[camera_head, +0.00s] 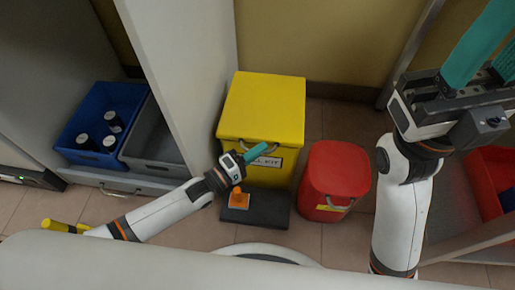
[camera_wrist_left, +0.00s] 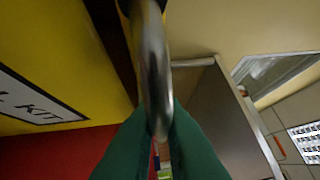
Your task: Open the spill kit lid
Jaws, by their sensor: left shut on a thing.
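The spill kit is a yellow box (camera_head: 263,178) with a white "KIT" label, standing on the floor at centre. Its yellow lid (camera_head: 264,104) lies over the top; a dark gap shows beside the yellow face in the left wrist view, but I cannot tell whether the lid is raised. My left gripper (camera_head: 259,151) is at the front of the box, just under the lid edge. In the left wrist view its green fingers are shut on a metal handle (camera_wrist_left: 155,75). My right gripper (camera_head: 492,55) is at the upper right, fingers apart and empty, fingertips partly cut off.
A red lidded bin (camera_head: 333,170) stands right beside the box. A black base (camera_head: 255,213) with an orange piece (camera_head: 238,197) lies in front. Blue (camera_head: 80,122) and grey (camera_head: 150,145) crates are at left. A red crate (camera_head: 488,175) is at far right.

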